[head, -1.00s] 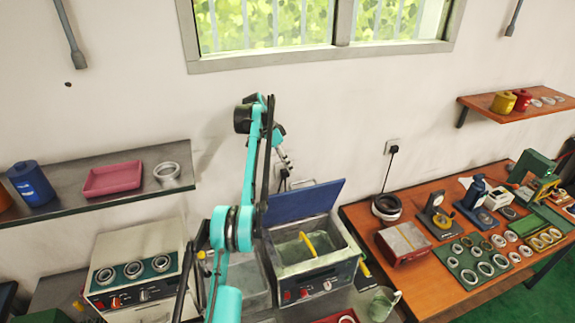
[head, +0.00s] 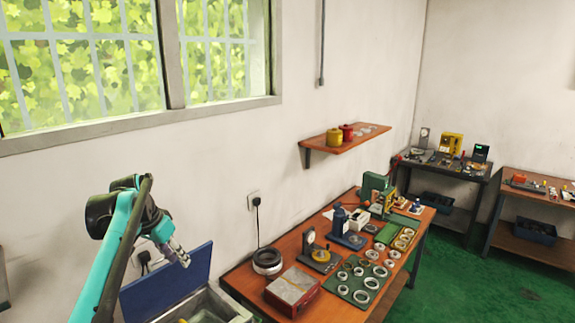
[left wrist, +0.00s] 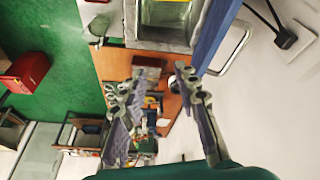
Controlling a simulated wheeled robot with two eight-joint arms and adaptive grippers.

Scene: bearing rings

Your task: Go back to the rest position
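My left arm, turquoise and black, rises from the lower left of the head view. Its gripper (head: 182,258) hangs in the air near the wall, above the raised blue lid (head: 170,285) of the tank. In the left wrist view the two jointed grey fingers of the left gripper (left wrist: 155,85) stand apart with nothing between them. My right gripper is in neither view.
The orange bench (head: 335,303) holds bearing rings on a green mat (head: 345,290), a red box (head: 293,290), a stack of dark rings (head: 267,262) and small presses. A shelf (head: 345,143) hangs on the wall. Green floor (head: 450,270) is clear at the right.

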